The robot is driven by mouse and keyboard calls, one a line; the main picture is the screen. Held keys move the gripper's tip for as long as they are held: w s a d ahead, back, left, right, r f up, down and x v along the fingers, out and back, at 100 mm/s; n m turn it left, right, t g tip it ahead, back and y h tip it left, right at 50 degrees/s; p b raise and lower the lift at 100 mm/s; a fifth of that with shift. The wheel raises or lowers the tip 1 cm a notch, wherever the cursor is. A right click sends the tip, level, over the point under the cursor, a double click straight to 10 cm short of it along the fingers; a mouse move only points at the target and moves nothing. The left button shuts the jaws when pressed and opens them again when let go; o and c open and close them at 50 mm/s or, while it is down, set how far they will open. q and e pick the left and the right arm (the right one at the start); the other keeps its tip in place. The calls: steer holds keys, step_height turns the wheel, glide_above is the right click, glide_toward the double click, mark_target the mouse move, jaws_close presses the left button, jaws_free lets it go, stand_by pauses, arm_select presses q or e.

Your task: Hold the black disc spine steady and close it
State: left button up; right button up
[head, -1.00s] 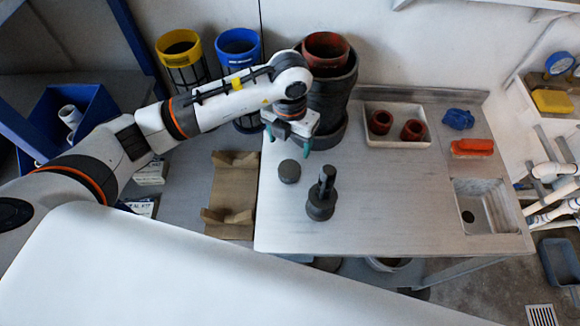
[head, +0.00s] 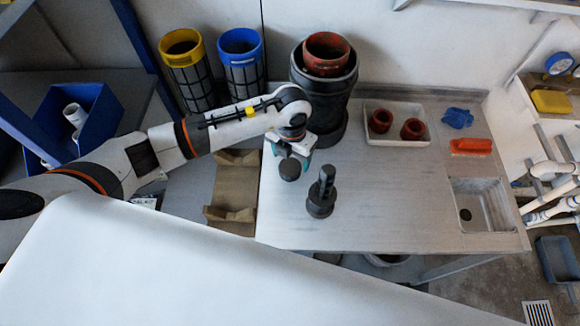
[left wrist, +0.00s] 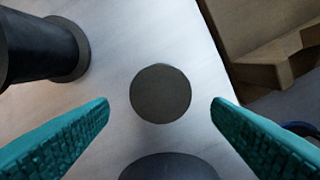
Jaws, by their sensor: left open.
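The black disc spine (head: 321,192) stands upright on the grey bench, with a wide round base and a narrower post on top. It also shows in the upper left of the left wrist view (left wrist: 42,48). A separate dark round cap (head: 290,170) lies on the bench to its left. My left gripper (head: 291,160) is open, pointing down at the cap. In the left wrist view the cap (left wrist: 160,93) lies between the two teal fingers (left wrist: 160,104), apart from both. The gripper's height over the cap is hard to tell. My right gripper is out of view.
A tall black vessel (head: 324,95) holding a red-brown cup stands behind the gripper. A white tray (head: 397,139) with two red-brown cups is at the back. A sink (head: 483,204) is at the right. A cardboard holder (head: 232,192) is left of the bench. The bench's middle right is clear.

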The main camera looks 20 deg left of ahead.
mark_target(291, 165)
arm_select(q)
step_height(291, 165, down, 5)
steer(key=shift+r+p, duration=0.2)
steer(key=shift+p, duration=0.35)
steer(key=c, duration=0.9)
steer(key=shift+r, duration=0.1)
step_height(291, 165, up, 10)
steer(key=b, duration=0.2)
